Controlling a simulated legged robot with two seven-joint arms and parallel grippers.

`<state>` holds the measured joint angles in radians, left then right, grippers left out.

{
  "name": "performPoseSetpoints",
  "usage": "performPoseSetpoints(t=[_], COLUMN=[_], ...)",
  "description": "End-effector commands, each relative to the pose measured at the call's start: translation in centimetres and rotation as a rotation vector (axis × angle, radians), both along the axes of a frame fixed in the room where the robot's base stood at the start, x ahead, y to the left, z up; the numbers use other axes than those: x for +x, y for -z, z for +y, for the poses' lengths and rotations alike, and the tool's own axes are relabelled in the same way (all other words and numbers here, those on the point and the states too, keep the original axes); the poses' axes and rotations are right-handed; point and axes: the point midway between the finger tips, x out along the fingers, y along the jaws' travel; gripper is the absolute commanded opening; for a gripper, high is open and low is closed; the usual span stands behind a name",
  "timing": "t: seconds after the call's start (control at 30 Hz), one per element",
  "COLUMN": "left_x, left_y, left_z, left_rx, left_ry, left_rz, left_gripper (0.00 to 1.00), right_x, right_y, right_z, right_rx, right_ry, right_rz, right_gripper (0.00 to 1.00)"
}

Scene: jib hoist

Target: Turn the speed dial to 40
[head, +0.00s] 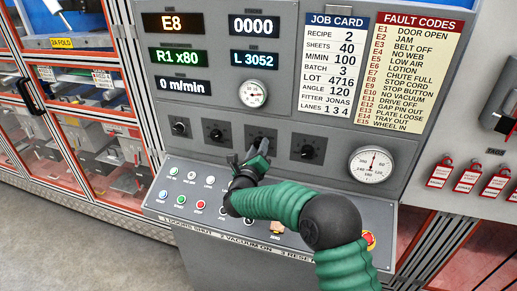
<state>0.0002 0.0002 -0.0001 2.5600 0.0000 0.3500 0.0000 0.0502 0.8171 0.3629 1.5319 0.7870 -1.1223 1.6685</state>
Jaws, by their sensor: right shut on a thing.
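A row of black dials sits on the grey panel below the displays: the first dial (180,126), the second dial (216,134), a third behind my gripper and the right-hand dial (308,149). Their labels are too small to read, so I cannot tell which is the speed dial by name. My right gripper (257,150) is shut on the third dial from the left, which its fingers mostly hide. The speed display (181,85) reads 0 m/min. My left gripper is not in view.
Below is a sloping desk with several push buttons (180,200) and a red-and-yellow stop button (369,240). A small gauge (253,94) and a large gauge (371,165) are on the panel. Red tags (440,173) hang at right.

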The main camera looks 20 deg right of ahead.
Motion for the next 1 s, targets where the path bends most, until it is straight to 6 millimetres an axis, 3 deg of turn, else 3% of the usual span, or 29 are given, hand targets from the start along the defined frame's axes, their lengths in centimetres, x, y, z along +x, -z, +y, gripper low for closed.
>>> performPoseSetpoints(t=[0.47, 1.0], left_x=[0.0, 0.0], left_y=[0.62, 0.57], left_z=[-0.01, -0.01], left_rx=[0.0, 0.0], left_ry=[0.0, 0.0], left_rz=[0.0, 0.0], left_gripper=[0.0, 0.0], right_x=[-0.04, -0.01], right_y=[0.12, 0.04], right_z=[0.47, 0.69], right_rx=[-0.121, -0.526], right_ry=[-0.008, -0.012], right_rz=[0.083, 0.361], right_gripper=[0.0, 0.0])
